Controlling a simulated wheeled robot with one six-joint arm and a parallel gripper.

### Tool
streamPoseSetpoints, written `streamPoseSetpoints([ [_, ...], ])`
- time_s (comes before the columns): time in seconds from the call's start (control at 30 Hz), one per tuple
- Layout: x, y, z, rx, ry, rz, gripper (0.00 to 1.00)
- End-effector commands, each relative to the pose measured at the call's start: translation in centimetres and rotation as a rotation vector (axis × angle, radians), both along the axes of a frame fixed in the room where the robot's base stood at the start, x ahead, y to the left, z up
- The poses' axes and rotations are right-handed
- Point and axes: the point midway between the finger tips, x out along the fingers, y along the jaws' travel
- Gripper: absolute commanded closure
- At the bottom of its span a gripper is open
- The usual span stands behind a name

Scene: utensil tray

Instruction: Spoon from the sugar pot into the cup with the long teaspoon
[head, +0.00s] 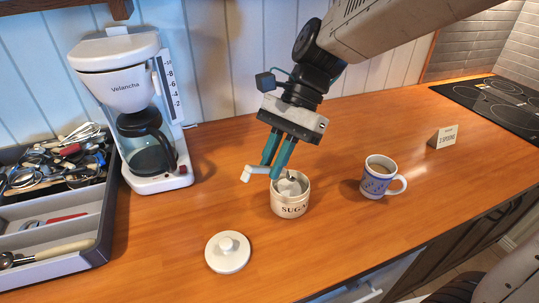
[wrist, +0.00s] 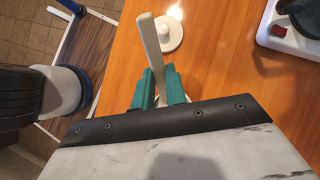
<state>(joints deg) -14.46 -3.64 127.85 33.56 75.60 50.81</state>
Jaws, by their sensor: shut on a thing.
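My gripper (head: 280,153) has two green fingers and points down just above the sugar pot. It is shut on the long teaspoon, whose pale handle (head: 256,172) sticks out to the left. The handle also shows in the wrist view (wrist: 148,45) between the green fingers (wrist: 160,88). The sugar pot (head: 291,204) is cream, labelled SUGA with the rest out of sight, and open. The spoon's lower end reaches into the pot's mouth; how deep it sits I cannot tell. The blue and white cup (head: 375,184) stands to the right with brown liquid in it.
The pot's white lid (head: 228,252) lies on the counter at the front left. A coffee maker (head: 136,110) and a grey utensil tray (head: 83,262) stand at the left. A small card (head: 443,137) stands beyond the cup. The counter between pot and cup is clear.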

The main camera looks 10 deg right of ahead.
Motion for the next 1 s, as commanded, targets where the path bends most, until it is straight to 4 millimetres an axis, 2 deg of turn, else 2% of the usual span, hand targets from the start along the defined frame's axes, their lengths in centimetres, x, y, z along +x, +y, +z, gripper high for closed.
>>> streamPoseSetpoints([
  [0.1, 0.6, -0.7, -0.9, 0.052, 0.047, -0.006, 1.00],
  [0.5, 1.0, -1.3, -4.2, 0.049, 0.041, -0.003, 1.00],
  [0.9, 1.0, -1.3, -0.3, 0.050, 0.038, -0.002, 1.00],
  [1.0, 0.3, -0.5, 0.3, -0.009, -0.013, 0.006, 1.00],
])
